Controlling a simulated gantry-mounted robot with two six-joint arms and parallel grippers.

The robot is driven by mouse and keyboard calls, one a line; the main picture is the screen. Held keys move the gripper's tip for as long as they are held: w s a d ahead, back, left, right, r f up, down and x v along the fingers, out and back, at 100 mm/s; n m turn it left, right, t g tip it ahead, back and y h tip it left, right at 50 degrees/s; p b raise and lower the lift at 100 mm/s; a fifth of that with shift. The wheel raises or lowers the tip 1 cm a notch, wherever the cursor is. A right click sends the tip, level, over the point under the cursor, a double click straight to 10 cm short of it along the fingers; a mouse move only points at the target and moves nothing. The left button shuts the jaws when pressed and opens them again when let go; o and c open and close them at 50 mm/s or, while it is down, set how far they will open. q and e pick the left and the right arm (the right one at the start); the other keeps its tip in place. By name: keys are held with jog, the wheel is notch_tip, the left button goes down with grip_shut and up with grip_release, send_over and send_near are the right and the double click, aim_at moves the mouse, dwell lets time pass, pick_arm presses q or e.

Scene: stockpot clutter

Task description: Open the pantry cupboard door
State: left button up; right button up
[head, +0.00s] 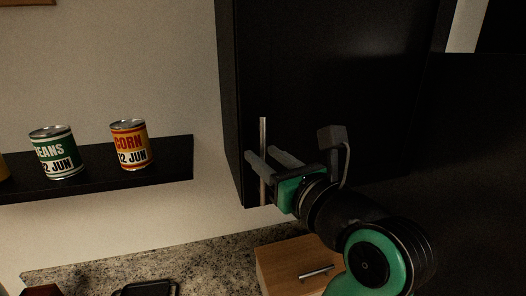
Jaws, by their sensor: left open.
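The dark pantry cupboard (330,75) hangs on the wall at the upper middle, and its door looks shut. A thin upright metal bar handle (263,132) is at the door's lower left edge. My left gripper (260,154) is at the lower half of this handle, its fingers pointing up and left. The gripper is open, and the bar shows between the two fingers. I cannot tell whether either finger touches it. My right gripper is not in view.
A dark wall shelf (100,175) on the left holds a green beans can (56,152) and an orange corn can (130,144). Below are a granite counter (215,262), a wooden drawer box (285,268) and a dark tray-like item (147,289). A large dark panel (475,150) fills the right side.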

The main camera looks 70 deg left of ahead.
pick_arm(q)
jog(key=shift+a, duration=0.7)
jog(key=shift+c, duration=0.2)
grip_shut()
jog(key=shift+s, duration=0.1)
dwell(0.6)
